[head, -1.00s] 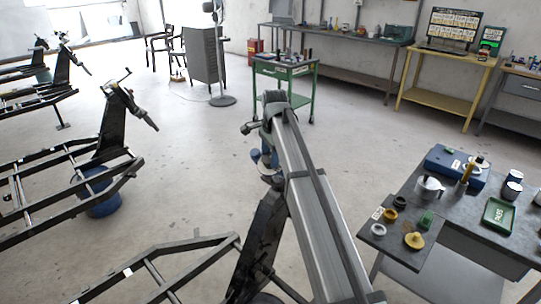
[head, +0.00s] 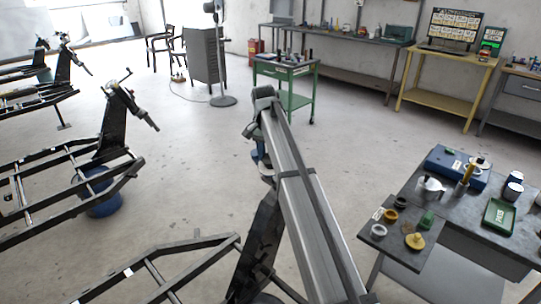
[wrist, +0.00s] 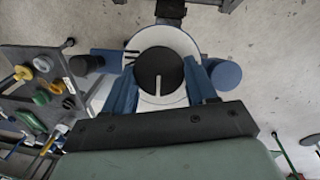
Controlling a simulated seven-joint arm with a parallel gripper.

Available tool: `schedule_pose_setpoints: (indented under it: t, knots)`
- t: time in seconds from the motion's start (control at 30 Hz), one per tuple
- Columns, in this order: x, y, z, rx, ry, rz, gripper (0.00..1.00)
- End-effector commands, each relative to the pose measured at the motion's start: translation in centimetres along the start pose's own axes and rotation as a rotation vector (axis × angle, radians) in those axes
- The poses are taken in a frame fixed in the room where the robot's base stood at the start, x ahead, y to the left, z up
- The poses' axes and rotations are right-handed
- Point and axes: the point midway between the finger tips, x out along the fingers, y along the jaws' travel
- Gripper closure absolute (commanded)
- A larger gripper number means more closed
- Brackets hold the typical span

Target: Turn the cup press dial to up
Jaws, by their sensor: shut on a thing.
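The cup press dial (wrist: 150,68) is a round black knob with a white pointer line, set on a white round plate (wrist: 181,44). In the wrist view the pointer line runs from the knob's middle toward the bottom of the picture. My gripper (wrist: 160,88) has its two blue fingers on either side of the knob and is shut on it. Small dark marks show on the plate's left side. In the head view my own arm hides the dial and the fingers; only a bit of blue shows beside the arm.
In the head view, a dark table (head: 393,254) at right holds cups, rings, a green tray (head: 499,214) and a blue box (head: 440,160). Black frames (head: 60,165) stand at left. A green cart (head: 285,69) stands behind.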

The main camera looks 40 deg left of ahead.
Motion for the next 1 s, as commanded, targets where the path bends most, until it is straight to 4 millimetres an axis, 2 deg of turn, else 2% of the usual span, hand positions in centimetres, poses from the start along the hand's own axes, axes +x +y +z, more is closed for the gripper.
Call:
schedule_pose_setpoints:
  t: [0.5, 1.0]
  knots:
    - [-0.02, -0.53, 0.05, -0.434, 0.001, 0.173, 0.74]
    - [0.06, -0.67, 0.20, -0.654, 0.001, 0.260, 0.74]
